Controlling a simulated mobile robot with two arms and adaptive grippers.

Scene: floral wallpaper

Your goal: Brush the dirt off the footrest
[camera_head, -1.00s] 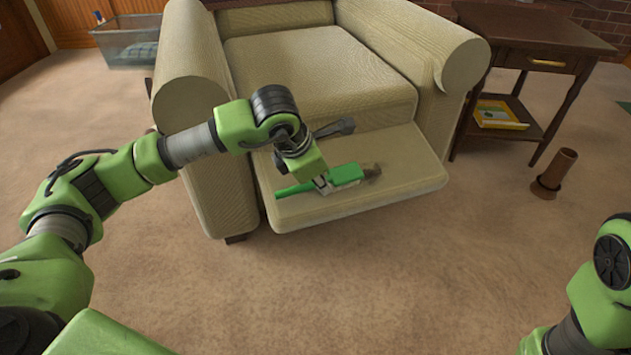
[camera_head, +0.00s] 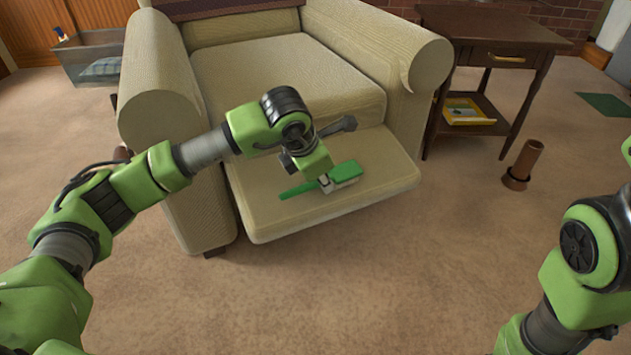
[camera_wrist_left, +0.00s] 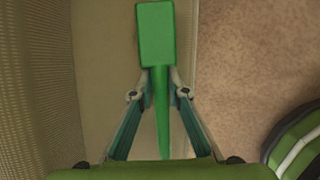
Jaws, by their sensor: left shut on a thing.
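The footrest (camera_head: 290,222) is the beige padded panel extended from the front of the armchair. A green brush (camera_head: 346,171) with a pale underside is over the footrest, its thin handle pointing left. My left gripper (camera_head: 325,184) is shut on the brush near where handle and head meet. In the left wrist view, the green brush head (camera_wrist_left: 155,35) lies beyond the fingertips and the handle runs back between the fingers. I see no dirt on the visible footrest; the patch under the brush is hidden. My right arm shows at lower right, its gripper out of view.
The armchair (camera_head: 285,75) stands behind the footrest. A wooden side table (camera_head: 500,32) with a yellow item (camera_head: 465,112) on its shelf stands right. A brown cylinder (camera_head: 524,165) is on the carpet. A clear bin (camera_head: 90,60) is at back left. The front carpet is clear.

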